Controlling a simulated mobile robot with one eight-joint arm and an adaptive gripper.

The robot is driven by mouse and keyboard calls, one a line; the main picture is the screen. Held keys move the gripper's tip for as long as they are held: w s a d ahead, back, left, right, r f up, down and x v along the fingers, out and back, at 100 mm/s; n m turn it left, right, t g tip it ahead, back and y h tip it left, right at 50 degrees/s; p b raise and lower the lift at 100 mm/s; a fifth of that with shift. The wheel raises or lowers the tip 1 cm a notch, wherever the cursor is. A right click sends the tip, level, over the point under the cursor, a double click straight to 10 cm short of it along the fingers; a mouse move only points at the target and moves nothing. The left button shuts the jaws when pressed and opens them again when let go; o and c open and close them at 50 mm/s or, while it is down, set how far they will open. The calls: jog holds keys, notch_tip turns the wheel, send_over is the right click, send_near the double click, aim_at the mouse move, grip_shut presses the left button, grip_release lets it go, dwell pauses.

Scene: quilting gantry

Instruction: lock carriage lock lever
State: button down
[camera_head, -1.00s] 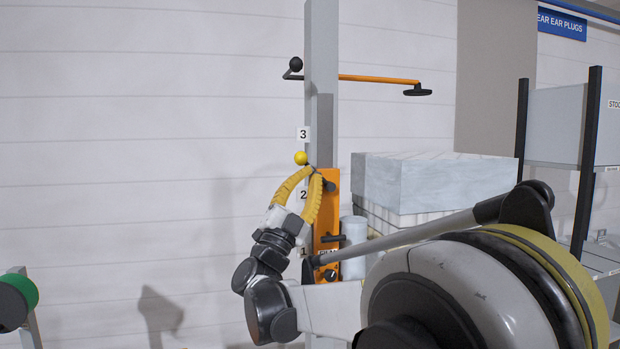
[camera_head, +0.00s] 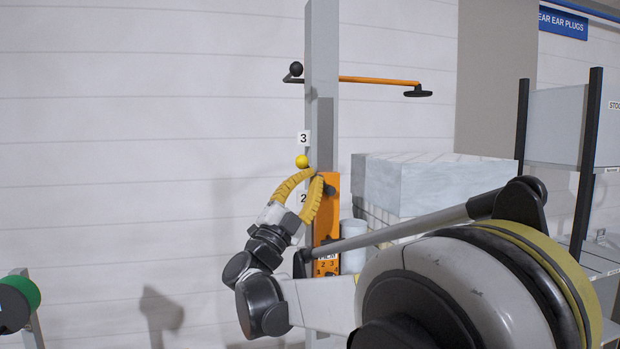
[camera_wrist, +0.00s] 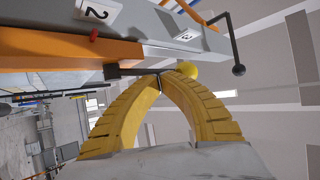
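The carriage lock lever (camera_wrist: 140,72) is a thin dark rod coming from a dark block on the orange carriage (camera_wrist: 75,52). A yellow ball (camera_wrist: 187,69), which looks like the lever's knob, lies just beyond my fingertips. In the head view the ball (camera_head: 302,161) is left of the grey post, just above the top of the orange carriage (camera_head: 330,225). My gripper (camera_head: 316,174) has its yellow fingers bowed together, and in the wrist view the fingertips (camera_wrist: 161,76) meet at the rod close to the ball. The tips partly hide the rod.
The grey post (camera_head: 322,60) carries number tags 2 and 3 and an orange bar (camera_head: 378,80) higher up. White and grey blocks (camera_head: 430,180) stand behind the carriage. A shelf (camera_head: 590,150) is at the right. The wall left of the post is clear.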

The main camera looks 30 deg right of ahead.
jog(key=shift+r, duration=0.15)
jog(key=s+d+r+m+g+y+p, duration=0.2)
jog(key=d+m+g+y+p, duration=0.4)
jog(key=p, duration=1.1)
jog(key=shift+d+m+y+p, duration=0.3)
jog(key=shift+d+m+y, duration=0.4)
jog(key=shift+m+y, duration=1.15)
jog(key=shift+s+d+n+y, duration=0.1)
jog(key=shift+n+y, duration=0.25)
jog(key=shift+r, duration=0.1)
